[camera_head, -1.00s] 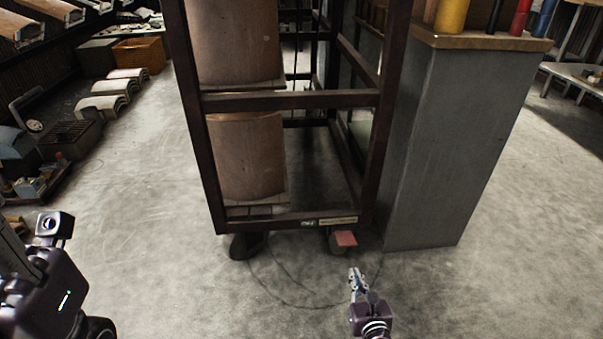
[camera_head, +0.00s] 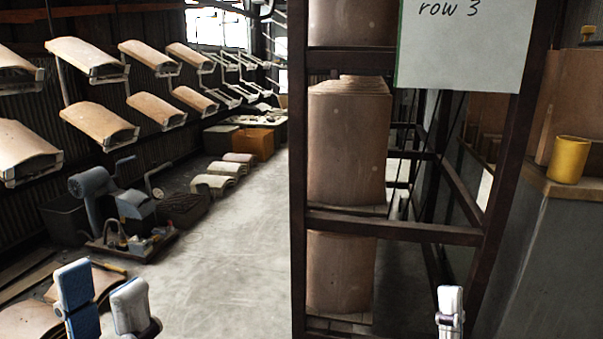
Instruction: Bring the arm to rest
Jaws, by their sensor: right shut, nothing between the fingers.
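My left gripper (camera_head: 104,298) shows at the lower left of the head view. My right gripper (camera_head: 450,311) shows at the bottom right, in front of the dark metal rack (camera_head: 395,229). Its fingers point up and are shut, with nothing held. The rest of both arms is out of the picture below.
The rack holds stacked curved brown panels (camera_head: 347,140) and bears a "row 3" sign (camera_head: 466,45). Curved panels hang on hangers (camera_head: 95,120) at left. A grey cabinet with a yellow cylinder (camera_head: 568,160) stands right.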

